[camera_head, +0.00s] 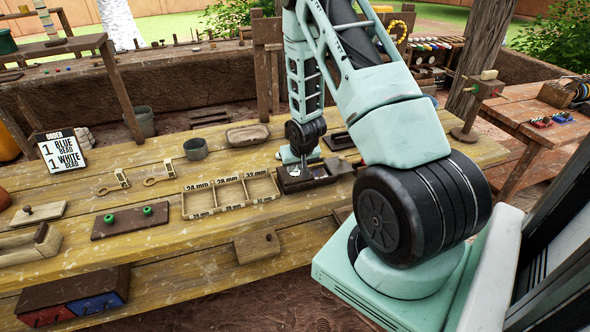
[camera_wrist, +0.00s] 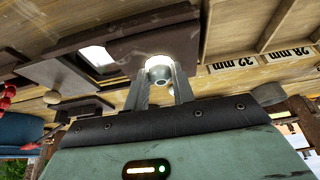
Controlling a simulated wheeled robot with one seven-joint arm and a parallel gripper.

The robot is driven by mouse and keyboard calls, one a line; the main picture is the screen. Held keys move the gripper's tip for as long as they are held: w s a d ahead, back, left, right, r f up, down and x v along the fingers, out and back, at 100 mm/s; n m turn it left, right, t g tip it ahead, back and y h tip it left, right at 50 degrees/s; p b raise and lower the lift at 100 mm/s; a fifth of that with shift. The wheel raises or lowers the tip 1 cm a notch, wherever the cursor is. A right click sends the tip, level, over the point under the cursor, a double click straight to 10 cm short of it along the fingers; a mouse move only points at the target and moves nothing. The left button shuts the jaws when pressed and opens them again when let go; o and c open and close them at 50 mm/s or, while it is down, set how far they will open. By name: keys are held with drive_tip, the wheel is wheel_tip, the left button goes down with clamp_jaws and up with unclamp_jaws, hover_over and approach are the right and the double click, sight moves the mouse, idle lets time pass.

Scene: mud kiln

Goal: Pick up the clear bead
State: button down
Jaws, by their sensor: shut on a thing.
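My gripper (camera_wrist: 160,76) is shut on a small pale, glassy piece, which looks like the clear bead (camera_wrist: 158,63), between its fingertips in the wrist view. The bead is right at a dark brown holder (camera_wrist: 150,37); I cannot tell whether it is touching or lifted clear. In the head view my gripper (camera_head: 305,166) points down over this dark holder (camera_head: 292,186) on the wooden table, just right of the sorting tray. The bead is too small and hidden to make out there.
The sorting tray (camera_head: 215,209) has compartments marked in mm. A brown board with two green beads (camera_head: 129,219) lies to the left. A grey cup (camera_head: 195,148) and an order card (camera_head: 61,152) reading 1 blue bead, 1 white bead stand behind.

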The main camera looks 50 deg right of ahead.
sight(296, 168)
wheel_tip(296, 168, up, 10)
drive_tip(key=b, duration=0.1)
idle(0.7)
